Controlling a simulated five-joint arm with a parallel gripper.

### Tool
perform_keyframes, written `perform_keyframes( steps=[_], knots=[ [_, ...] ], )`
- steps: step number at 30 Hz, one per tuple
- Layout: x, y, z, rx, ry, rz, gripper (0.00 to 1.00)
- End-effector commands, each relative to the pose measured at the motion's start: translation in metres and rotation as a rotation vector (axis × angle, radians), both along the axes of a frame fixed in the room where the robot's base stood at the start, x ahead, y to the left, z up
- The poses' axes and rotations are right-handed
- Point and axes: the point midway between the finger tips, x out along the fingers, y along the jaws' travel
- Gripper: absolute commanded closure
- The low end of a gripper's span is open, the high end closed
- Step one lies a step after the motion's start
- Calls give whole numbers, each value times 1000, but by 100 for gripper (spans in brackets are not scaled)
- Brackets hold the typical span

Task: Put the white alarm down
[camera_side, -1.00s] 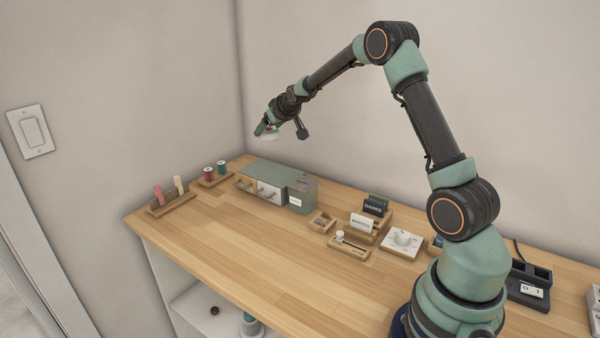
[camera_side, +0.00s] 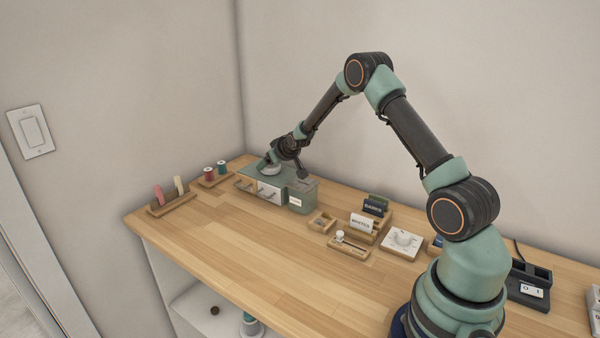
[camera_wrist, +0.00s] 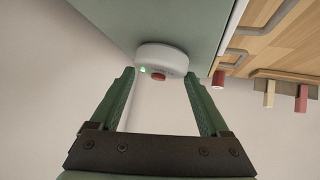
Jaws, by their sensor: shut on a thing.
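The white alarm (camera_wrist: 165,52) is a round white disc with a green light and a red button on its side. My gripper (camera_wrist: 160,76) is shut on it, with one green finger at each side. In the side view the alarm (camera_side: 271,170) is at the top of the grey-green drawer cabinet (camera_side: 293,182), under my gripper (camera_side: 268,162). The cabinet top (camera_wrist: 150,15) is right behind the alarm in the wrist view. I cannot tell whether the alarm bears fully on it.
Red and teal thread spools (camera_side: 209,172) stand left of the cabinet, and a wooden rack (camera_side: 172,205) with pink and cream pieces is farther left. A small wooden tray (camera_side: 321,222), card holders (camera_side: 362,223) and a white dial box (camera_side: 402,241) are to the right. The table front is clear.

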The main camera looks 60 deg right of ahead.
Motion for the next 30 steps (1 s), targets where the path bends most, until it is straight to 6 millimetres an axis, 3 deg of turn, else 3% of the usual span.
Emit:
perform_keyframes(
  steps=[5,6,7,8,20,30],
  knots=[
    [0,0,-2,0,0,0,78],
    [0,0,-3,0,0,0,17],
    [0,0,-2,0,0,0,5],
    [0,0,-2,0,0,0,0],
    [-4,2,5,0,0,0,0],
    [-39,18,36,-1,-2,0,0]
  ],
)
